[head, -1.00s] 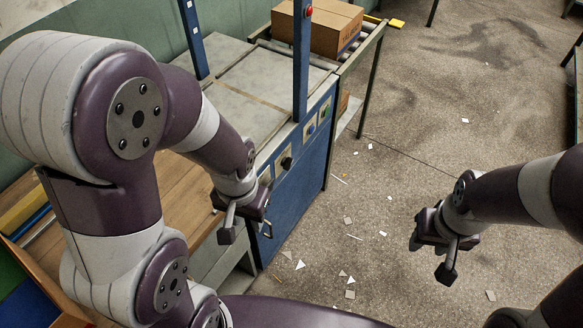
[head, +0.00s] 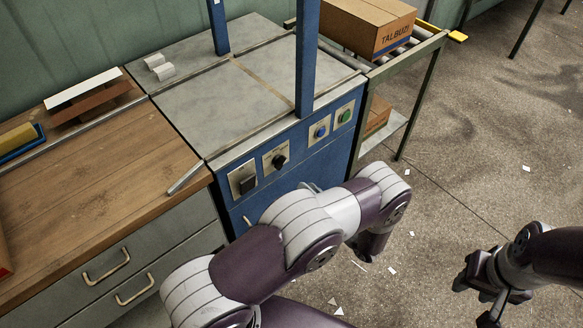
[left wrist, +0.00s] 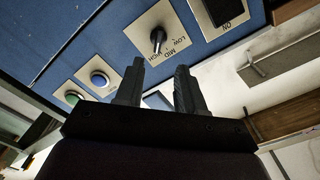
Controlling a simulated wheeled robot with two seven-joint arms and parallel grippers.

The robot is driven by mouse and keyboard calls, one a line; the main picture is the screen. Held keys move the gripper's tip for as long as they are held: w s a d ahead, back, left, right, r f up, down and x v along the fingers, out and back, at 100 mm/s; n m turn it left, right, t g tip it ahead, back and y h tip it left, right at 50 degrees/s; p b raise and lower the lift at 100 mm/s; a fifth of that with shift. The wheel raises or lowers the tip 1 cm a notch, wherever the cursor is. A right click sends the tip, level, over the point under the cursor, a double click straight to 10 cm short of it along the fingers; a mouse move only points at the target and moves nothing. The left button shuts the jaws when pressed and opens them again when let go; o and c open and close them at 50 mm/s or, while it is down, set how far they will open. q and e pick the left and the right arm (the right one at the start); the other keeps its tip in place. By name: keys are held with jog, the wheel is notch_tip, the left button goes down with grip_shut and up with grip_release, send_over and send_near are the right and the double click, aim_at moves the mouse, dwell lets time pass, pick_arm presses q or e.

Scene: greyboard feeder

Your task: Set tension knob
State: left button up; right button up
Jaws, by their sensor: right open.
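The tension knob (head: 279,160) is a black knob on a pale plate on the front of the blue machine. In the left wrist view the knob (left wrist: 158,38) appears upside down with LOW, MID and HIGH printed on its plate; I cannot tell its exact setting. My left gripper (left wrist: 158,82) is open and empty, its two fingers apart, with the knob beyond the fingertips and not touched. In the head view my left arm hides this gripper. My right gripper (head: 476,300) is open and empty over the floor at the right.
Beside the knob are a black ON switch (head: 243,180), a blue button (head: 321,129) and a green button (head: 345,116). A blue post (head: 307,60) rises above the panel. A wooden bench (head: 95,180) adjoins on the left; a roller conveyor carries a cardboard box (head: 365,28).

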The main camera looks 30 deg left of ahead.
aim_at(283, 165)
pick_arm(q)
jog(key=x, duration=1)
jog(key=shift+w+d, duration=0.15)
grip_shut()
